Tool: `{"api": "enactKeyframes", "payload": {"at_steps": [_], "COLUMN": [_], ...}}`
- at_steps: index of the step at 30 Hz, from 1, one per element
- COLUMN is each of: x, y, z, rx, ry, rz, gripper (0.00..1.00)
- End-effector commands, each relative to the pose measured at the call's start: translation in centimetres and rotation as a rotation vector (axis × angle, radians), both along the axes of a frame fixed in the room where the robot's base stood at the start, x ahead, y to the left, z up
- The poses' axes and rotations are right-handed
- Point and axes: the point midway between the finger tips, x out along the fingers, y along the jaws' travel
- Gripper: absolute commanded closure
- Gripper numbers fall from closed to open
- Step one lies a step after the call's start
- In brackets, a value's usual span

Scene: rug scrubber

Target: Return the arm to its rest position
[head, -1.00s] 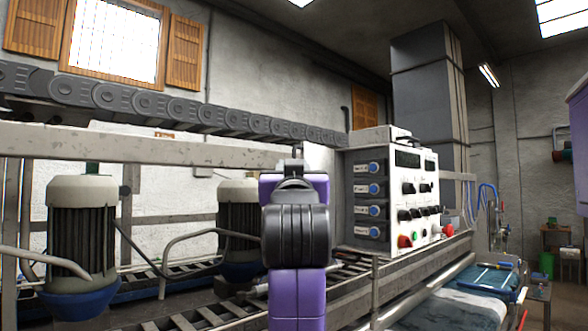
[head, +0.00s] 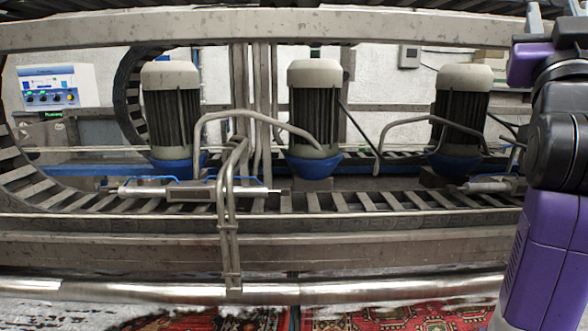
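My arm, purple and black, stands at the right edge of the head view. Its links rise in front of the machine frame and run out of the picture at the top right. The gripper's fingers do not show, so I cannot see whether they hold anything. The rug scrubber (head: 120,247) fills the view, with several grey motors on blue bases, such as the middle motor (head: 314,105).
A patterned red rug (head: 380,318) lies below the steel front roller (head: 165,292). Bent pipes (head: 228,200) stick out at the machine's front. A white control panel (head: 50,86) is at the left. The machine closes off the space ahead.

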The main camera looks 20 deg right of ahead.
Motion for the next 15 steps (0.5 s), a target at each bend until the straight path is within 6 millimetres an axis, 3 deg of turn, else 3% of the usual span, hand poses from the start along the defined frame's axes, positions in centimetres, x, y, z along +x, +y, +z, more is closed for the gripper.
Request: {"api": "enactKeyframes", "payload": {"at_steps": [5, 15], "x": [1.7, 3.1], "y": [2.4, 8.3], "z": [-4.9, -18.6], "rx": [-0.047, -0.072], "ry": [0.014, 0.079], "rz": [0.082, 0.276], "gripper": [0.69, 0.69]}}
